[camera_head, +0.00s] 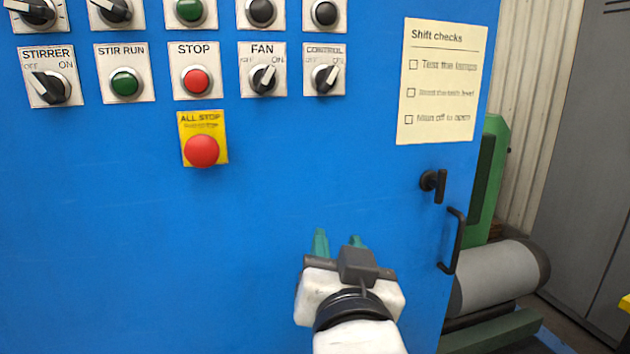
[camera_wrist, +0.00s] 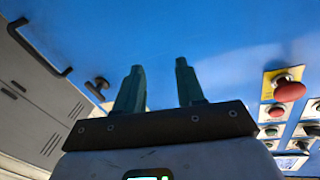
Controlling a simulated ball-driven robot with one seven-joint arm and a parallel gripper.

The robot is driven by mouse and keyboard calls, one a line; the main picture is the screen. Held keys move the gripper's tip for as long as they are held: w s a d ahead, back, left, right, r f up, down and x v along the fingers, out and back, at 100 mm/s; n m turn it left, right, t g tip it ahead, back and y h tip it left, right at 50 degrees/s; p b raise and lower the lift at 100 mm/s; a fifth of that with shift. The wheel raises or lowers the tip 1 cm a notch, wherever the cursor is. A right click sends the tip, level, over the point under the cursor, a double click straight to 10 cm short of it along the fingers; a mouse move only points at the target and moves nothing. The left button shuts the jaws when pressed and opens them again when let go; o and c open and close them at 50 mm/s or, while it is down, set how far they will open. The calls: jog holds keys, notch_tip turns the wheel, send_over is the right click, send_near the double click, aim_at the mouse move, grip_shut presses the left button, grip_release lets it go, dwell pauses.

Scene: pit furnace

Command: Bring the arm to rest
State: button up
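My gripper (camera_head: 339,243) is in front of the lower part of the blue cabinet door (camera_head: 150,260), below and to the right of the red all-stop button (camera_head: 201,151). In the wrist view, the two green fingers of my gripper (camera_wrist: 157,85) stand apart with nothing between them. The blue panel fills the view behind the fingers. The gap between fingertips and panel is hard to judge. The red all-stop button also shows in the wrist view (camera_wrist: 289,90), to the right.
Knobs and buttons line the panel's top, including the stirrer knob (camera_head: 48,87) and fan knob (camera_head: 264,78). A black latch (camera_head: 434,184) and door handle (camera_head: 453,241) stick out at the right.

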jog(key=s+d+f+n+g+h, duration=0.1)
jog(key=d+f+g, duration=0.2)
jog(key=d+f, duration=0.55)
jog(key=s+d+f+n+g+h, duration=0.1)
jog(key=d+f+g, duration=0.3)
jog(key=f, duration=0.8)
jog(key=s+d+f+g, duration=0.3)
jog(key=s+d+f, duration=0.6)
jog(key=f, duration=0.4)
jog(key=s+d+f+g, duration=0.2)
jog(key=s+f+g, duration=0.3)
jog(key=s, duration=0.5)
jog(key=s+d+f+g, duration=0.1)
jog(key=s+f+g, duration=0.1)
jog(key=s+f, duration=0.65)
notch_tip(320, 180, up, 15)
jog(key=s+p, duration=0.1)
jog(key=p, duration=1.2)
jog(key=shift+s+d+y, duration=0.15)
jog(key=shift+y, duration=0.25)
